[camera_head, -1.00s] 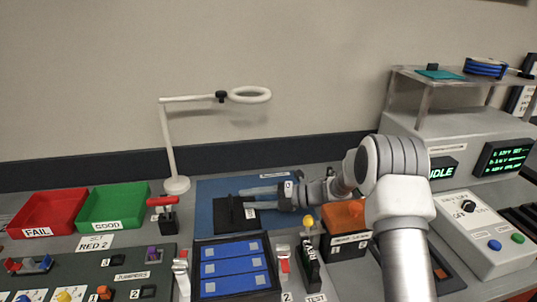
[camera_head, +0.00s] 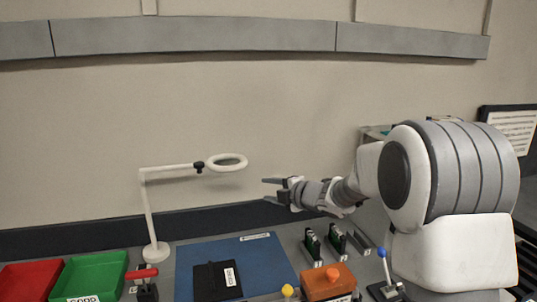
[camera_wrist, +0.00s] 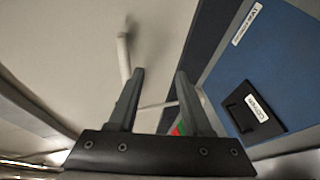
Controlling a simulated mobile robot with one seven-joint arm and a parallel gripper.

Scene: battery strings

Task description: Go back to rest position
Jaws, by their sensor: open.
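My gripper (camera_head: 272,190) is raised above the bench in the head view, to the right of the magnifier lamp. Its two fingers point left and are apart, with nothing between them. In the wrist view my gripper (camera_wrist: 160,90) also shows as two separated dark fingers. Below it, a black cover (camera_head: 217,281) with a white label lies on the blue mat (camera_head: 268,258). The cover also shows in the wrist view (camera_wrist: 240,105), well clear of the fingers.
The white magnifier lamp (camera_head: 150,215) stands left of my gripper. Red (camera_head: 28,282) and green (camera_head: 95,277) bins sit at the lower left. An orange box (camera_head: 328,282), dark upright holders (camera_head: 312,243) and a blue-tipped lever (camera_head: 383,262) stand under my arm.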

